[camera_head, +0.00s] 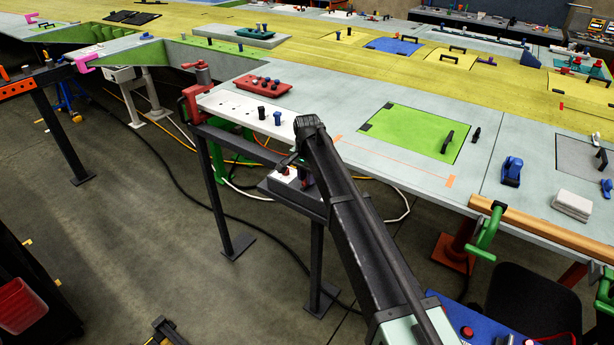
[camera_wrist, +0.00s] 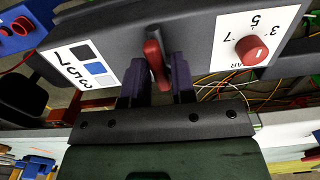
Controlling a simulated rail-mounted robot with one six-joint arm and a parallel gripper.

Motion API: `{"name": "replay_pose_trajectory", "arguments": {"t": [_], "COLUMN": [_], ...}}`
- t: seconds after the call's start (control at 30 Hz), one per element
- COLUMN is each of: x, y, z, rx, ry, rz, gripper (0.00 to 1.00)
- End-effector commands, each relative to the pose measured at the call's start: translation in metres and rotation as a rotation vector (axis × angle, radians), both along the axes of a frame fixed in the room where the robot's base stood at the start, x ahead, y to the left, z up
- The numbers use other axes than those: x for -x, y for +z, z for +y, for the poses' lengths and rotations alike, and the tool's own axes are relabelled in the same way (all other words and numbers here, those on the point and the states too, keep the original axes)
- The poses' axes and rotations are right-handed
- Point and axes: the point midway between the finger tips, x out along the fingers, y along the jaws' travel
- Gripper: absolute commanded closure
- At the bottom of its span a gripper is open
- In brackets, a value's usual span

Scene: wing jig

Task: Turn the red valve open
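The red valve handle (camera_wrist: 155,66) is a red lever on a dark stem, on the dark face of a panel, in the upper middle of the wrist view. My gripper (camera_wrist: 158,78) has its two dark purple fingers one on each side of the lever, with the lever between them. A narrow gap seems to show beside it; firm contact is not visible. In the head view my arm covers most of the gripper, beside the dark stand panel (camera_head: 292,190); the lever cannot be made out there.
A red knob (camera_wrist: 252,50) on a white numbered dial plate sits right of the lever. A white label (camera_wrist: 80,68) with numbers and a blue square is left. Yellow and orange cables (camera_wrist: 215,85) hang behind. The grey table edge (camera_head: 400,178) runs close to my arm.

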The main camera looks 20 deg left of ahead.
Motion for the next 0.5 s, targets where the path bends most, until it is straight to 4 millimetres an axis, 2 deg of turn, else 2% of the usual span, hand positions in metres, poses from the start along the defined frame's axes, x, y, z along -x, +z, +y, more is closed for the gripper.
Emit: {"name": "replay_pose_trajectory", "arguments": {"t": [0.03,0.1,0.37,0.5], "x": [-0.001,0.000,0.000,0.001], "y": [0.000,0.000,0.001,0.016], "z": [0.000,0.000,0.000,0.000], "rx": [0.000,0.000,0.000,0.000], "ry": [0.000,0.000,0.000,0.000], "rz": [0.000,0.001,0.002,0.002], "gripper": [0.68,0.60,0.60,0.60]}}
